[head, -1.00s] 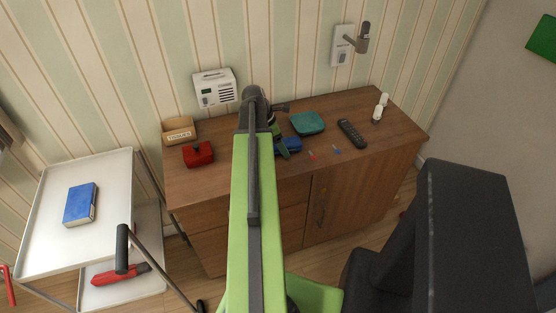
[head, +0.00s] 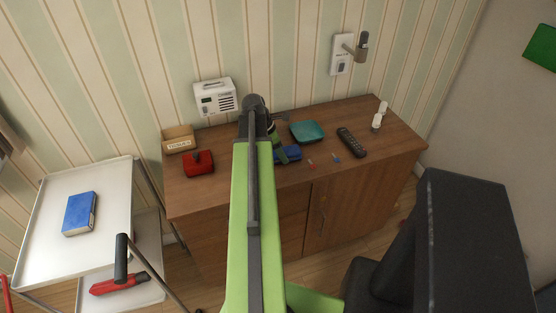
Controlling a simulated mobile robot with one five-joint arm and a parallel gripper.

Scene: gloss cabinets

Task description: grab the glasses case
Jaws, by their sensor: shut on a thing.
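The glasses case appears to be the blue object (head: 293,153) on the wooden cabinet's top, just in front of a teal dish. My gripper (head: 282,155) is at the left end of it, shut on it. My green and dark arm covers the space left of the case and hides part of the gripper and case. I cannot tell whether the case is lifted off the top.
The cabinet (head: 220,184) also bears the teal dish (head: 306,131), a black remote (head: 351,142), a red box (head: 198,162), a tissue box (head: 179,139) and white bottles (head: 377,121). A white cart (head: 110,220) with a blue book (head: 79,213) stands left.

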